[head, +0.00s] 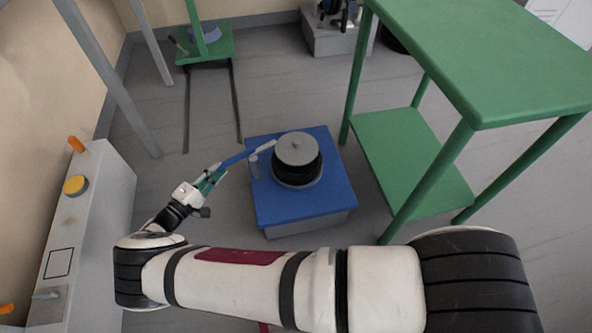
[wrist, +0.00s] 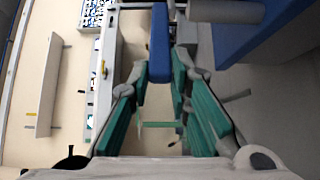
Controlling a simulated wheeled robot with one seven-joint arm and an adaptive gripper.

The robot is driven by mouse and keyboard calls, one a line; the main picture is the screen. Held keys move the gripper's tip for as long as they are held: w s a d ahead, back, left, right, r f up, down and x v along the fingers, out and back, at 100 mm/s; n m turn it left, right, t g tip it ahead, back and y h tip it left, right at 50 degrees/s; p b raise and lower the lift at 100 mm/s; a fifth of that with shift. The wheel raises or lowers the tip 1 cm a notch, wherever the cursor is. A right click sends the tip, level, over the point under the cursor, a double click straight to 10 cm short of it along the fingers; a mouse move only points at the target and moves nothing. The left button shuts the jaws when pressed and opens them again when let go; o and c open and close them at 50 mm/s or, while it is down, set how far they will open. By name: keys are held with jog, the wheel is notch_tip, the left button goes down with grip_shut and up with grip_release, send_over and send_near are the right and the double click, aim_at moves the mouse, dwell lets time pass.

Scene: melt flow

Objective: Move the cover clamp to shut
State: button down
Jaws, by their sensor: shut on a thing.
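The cover clamp (head: 237,158) is a lever with a blue grip and a grey arm. It sticks out to the left from a short grey post beside a round black unit with a grey cover (head: 297,149). My gripper (head: 217,172) is shut on the outer end of the blue grip. In the wrist view the blue grip (wrist: 160,42) stands between the green-padded fingertips of my gripper (wrist: 161,72). A grey cylindrical part (wrist: 225,10) shows at the top there. Whether the clamp's inner end touches the cover is too small to tell.
The round unit stands on a blue-topped block (head: 305,208). A green two-shelf table (head: 410,160) stands close on its right. A white cabinet (head: 88,225) with a yellow button (head: 76,185) lies along the left. Floor between block and cabinet is clear except for my arm.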

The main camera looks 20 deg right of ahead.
jog(key=shift+w+a, duration=0.1)
jog(key=shift+a, duration=0.05)
jog(key=shift+w+a, duration=0.25)
jog(key=shift+w, duration=0.55)
jog(key=shift+w+a, duration=0.2)
jog(key=shift+w, duration=0.55)
jog(key=shift+w, duration=0.1)
jog(key=shift+w, duration=0.25)
jog(key=c, duration=1.4)
grip_release()
jog(key=shift+w, duration=0.1)
jog(key=v, duration=0.7)
